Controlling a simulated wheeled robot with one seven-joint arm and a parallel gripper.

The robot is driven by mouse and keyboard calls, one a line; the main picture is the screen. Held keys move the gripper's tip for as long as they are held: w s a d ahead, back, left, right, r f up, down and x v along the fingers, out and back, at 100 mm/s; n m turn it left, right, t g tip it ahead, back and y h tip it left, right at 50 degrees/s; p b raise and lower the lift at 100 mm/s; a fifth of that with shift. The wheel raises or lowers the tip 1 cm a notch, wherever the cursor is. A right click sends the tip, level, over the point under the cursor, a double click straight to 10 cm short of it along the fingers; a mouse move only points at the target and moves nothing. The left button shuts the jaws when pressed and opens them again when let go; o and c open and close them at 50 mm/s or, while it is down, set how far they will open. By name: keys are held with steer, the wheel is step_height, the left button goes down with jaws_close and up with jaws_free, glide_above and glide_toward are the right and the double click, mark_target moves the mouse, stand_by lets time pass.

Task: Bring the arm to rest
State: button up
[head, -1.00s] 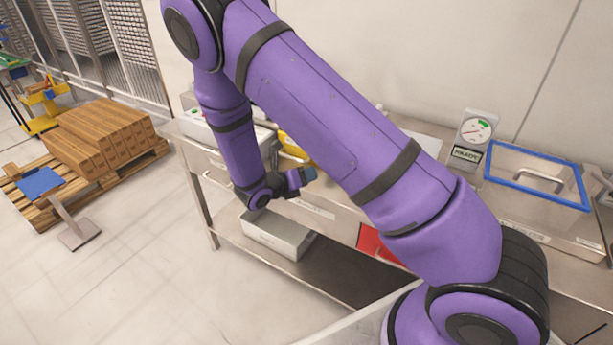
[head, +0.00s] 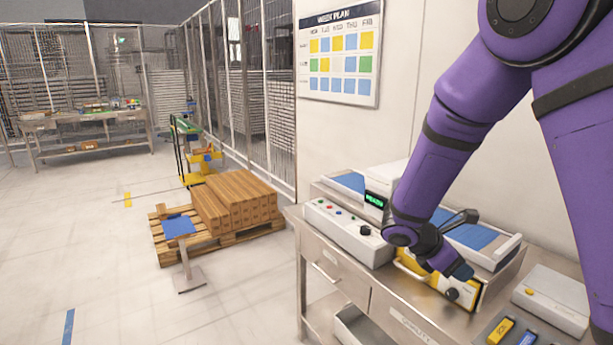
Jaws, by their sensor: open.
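My purple arm comes down from the upper right in the head view. My gripper (head: 460,270) is at its end, small and dark, pointing down and right over the steel bench (head: 392,303). It is open, with nothing seen between the fingers, though the fingertips are hard to make out. It overlaps a yellow device (head: 421,275) with a black knob in the picture. I cannot tell whether they touch. My wrist hides part of that device and of the blue-topped tray (head: 471,238) behind it.
A white control box (head: 340,230) with buttons stands left of my wrist. A pale flat box (head: 553,298) and small yellow (head: 500,331) and blue pieces lie at right. A loaded pallet (head: 235,205) and a blue-topped stand (head: 179,227) are left.

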steer(key=s+a+r+m+t+y, duration=0.2)
steer(key=s+r+m+t+y, duration=0.3)
steer(key=s+r+m+y, duration=0.5)
steer(key=s+r+m, duration=0.8)
steer(key=s+r, duration=0.3)
steer(key=s, duration=0.3)
steer(key=shift+s+a+r+m, duration=0.2)
steer(key=shift+m, duration=0.2)
